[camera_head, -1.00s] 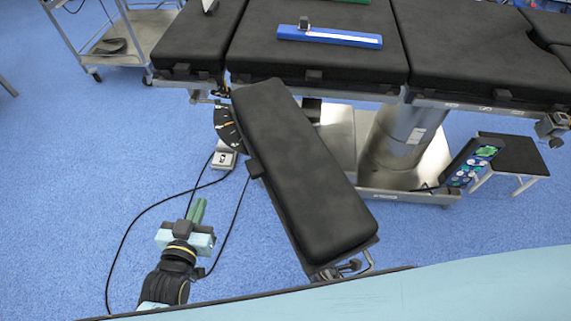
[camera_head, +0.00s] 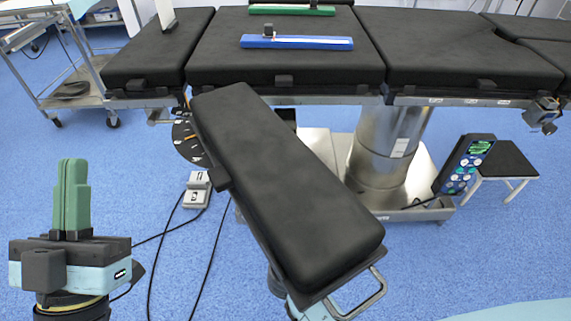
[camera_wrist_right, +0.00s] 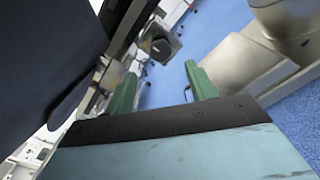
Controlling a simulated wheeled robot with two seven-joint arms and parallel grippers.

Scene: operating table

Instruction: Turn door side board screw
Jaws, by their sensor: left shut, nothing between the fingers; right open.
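The side board (camera_head: 290,180) is a long black padded board. It slants from the table's front edge down toward me, with a metal handle loop (camera_head: 362,300) at its near end. A dark round scale plate (camera_head: 187,140) sits at its far left corner. I cannot make out the screw for certain. My left gripper (camera_head: 70,195), with green fingers, is shut and empty, pointing up to the left of the board. My right gripper (camera_wrist_right: 160,85) is open in the right wrist view, its green fingers apart. A dark block-like fitting (camera_wrist_right: 160,42) with metal parts shows beyond them.
The operating table (camera_head: 275,55) spans the back, with blue (camera_head: 297,42) and green (camera_head: 292,10) bars on it. A foot pedal (camera_head: 197,190) with cables lies on the floor. A control panel (camera_head: 466,163), a stool (camera_head: 505,163) and a cart (camera_head: 75,75) stand around. Floor left of the board is mostly open.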

